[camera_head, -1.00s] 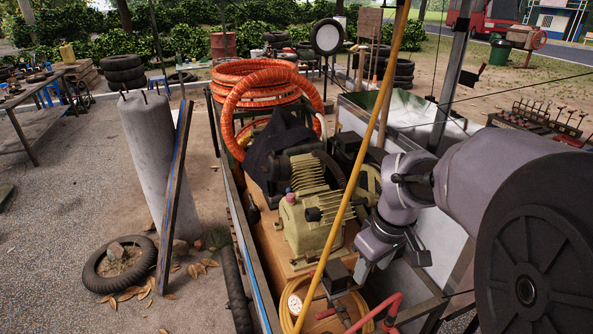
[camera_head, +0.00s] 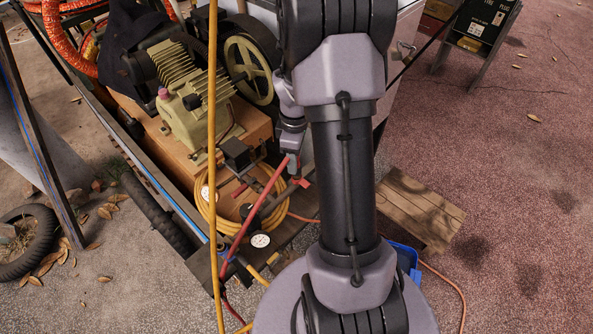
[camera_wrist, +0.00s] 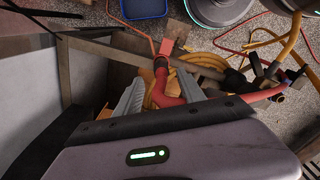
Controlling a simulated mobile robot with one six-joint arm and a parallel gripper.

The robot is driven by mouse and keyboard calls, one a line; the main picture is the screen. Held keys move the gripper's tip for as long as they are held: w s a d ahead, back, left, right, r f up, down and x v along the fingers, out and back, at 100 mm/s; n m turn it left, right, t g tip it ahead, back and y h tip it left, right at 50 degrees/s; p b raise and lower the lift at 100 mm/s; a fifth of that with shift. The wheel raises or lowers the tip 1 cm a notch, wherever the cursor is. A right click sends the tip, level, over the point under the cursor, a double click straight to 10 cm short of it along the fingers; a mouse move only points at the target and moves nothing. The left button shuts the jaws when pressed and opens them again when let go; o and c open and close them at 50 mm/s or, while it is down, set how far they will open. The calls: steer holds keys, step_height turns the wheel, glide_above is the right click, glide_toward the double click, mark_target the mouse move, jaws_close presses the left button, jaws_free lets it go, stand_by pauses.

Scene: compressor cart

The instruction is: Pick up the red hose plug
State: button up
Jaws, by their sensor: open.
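The red hose plug (camera_wrist: 161,68) shows in the wrist view between my gripper's two grey fingers. Its red hose bends off to the right. My gripper (camera_wrist: 160,80) is open, with one finger on each side of the red part; I cannot tell whether either touches it. In the head view, the red plug (camera_head: 301,182) shows at the end of the red hose (camera_head: 250,217), just below my gripper (camera_head: 294,160). My arm and wrist partly cover this area.
A coiled yellow hose (camera_head: 226,212) and a gauge (camera_head: 260,240) lie close to the left. The compressor (camera_head: 188,110) sits on the cart behind. A blue bin (camera_head: 406,258) and a wooden board (camera_head: 420,210) are at the right.

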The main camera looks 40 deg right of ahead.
step_height(320, 180, down, 4)
steer(key=shift+s+a+b, duration=0.1)
steer(key=shift+s+b, duration=0.05)
steer(key=shift+b, duration=0.6)
steer(key=shift+r, duration=0.1)
steer(key=shift+c, duration=1.1)
jaws_close()
step_height(320, 180, up, 15)
steer(key=p, duration=0.9)
steer(key=shift+a, duration=0.1)
